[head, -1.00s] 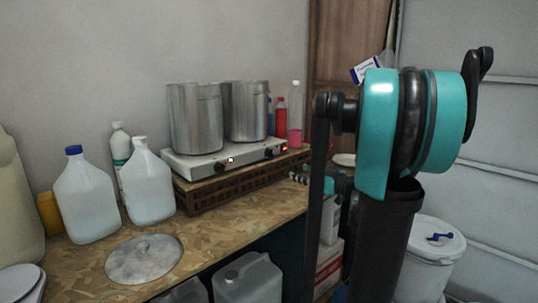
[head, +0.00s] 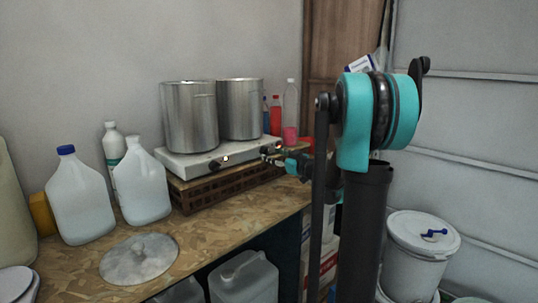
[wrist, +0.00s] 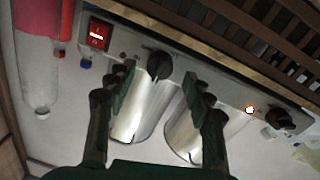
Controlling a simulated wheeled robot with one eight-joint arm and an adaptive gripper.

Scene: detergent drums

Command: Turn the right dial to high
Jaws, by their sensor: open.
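The two-burner hot plate (head: 185,165) stands on a wooden slatted rack, with two dark dials on its front panel. The right dial (wrist: 158,65) is the one beside the red lit switch in the wrist view. My gripper (wrist: 158,80) is open, with one finger on either side of that dial in the picture; I cannot tell whether they touch it. In the head view my gripper (head: 273,160) is at the panel's right end and partly hides that dial. The left dial (head: 214,165) also shows in the wrist view (wrist: 280,118).
Two metal pots (head: 190,118) stand on the plate. An orange light (wrist: 249,110) glows beside the left dial. The red switch (wrist: 98,33) is lit. Bottles (head: 290,112) stand behind the right end. Jugs (head: 82,195) and a round lid (head: 138,259) are at left.

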